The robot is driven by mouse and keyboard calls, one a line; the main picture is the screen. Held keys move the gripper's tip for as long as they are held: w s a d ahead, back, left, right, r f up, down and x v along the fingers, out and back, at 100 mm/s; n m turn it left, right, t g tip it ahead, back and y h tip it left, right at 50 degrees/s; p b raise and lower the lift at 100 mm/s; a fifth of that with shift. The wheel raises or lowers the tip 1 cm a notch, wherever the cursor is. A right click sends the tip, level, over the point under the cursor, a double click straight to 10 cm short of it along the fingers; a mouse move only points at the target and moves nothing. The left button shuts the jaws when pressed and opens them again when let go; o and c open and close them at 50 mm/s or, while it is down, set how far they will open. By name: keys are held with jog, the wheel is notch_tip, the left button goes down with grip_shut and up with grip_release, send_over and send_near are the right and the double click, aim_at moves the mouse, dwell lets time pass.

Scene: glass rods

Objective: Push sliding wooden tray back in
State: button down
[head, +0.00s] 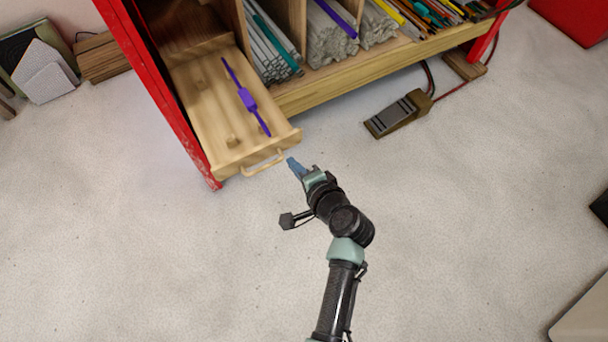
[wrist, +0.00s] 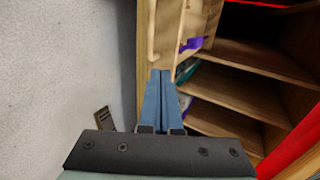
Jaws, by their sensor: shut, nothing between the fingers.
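The sliding wooden tray (head: 200,105) sticks out of the left bay of a red-sided wooden shelf in the head view. A purple rod with a thicker middle (head: 247,99) lies on it. The tray's front has a pale wooden handle (head: 262,163). My gripper (head: 293,165) is shut and empty, its blue fingertips close to the right part of the tray front, by the handle. In the wrist view the shut blue fingers (wrist: 162,75) point at the wooden front, with the handle (wrist: 152,32) just beyond their tips. I cannot tell whether they touch it.
Bays to the right hold grey rods (head: 325,38) and coloured rods (head: 430,15). The red side panel (head: 150,80) borders the tray on the left. A pedal-like device (head: 398,114) with a cable lies on the floor at right. The pale floor around my arm is clear.

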aim_at(277, 143)
jog(key=x, duration=0.2)
jog(key=r+b+x, duration=0.1)
jog(key=x, duration=0.1)
jog(key=shift+w+a+f, duration=0.15)
jog(key=shift+w+a, duration=0.15)
jog(key=shift+w, duration=0.15)
jog(key=shift+w+a, duration=0.4)
jog(key=shift+w, duration=0.25)
jog(key=shift+w, duration=0.1)
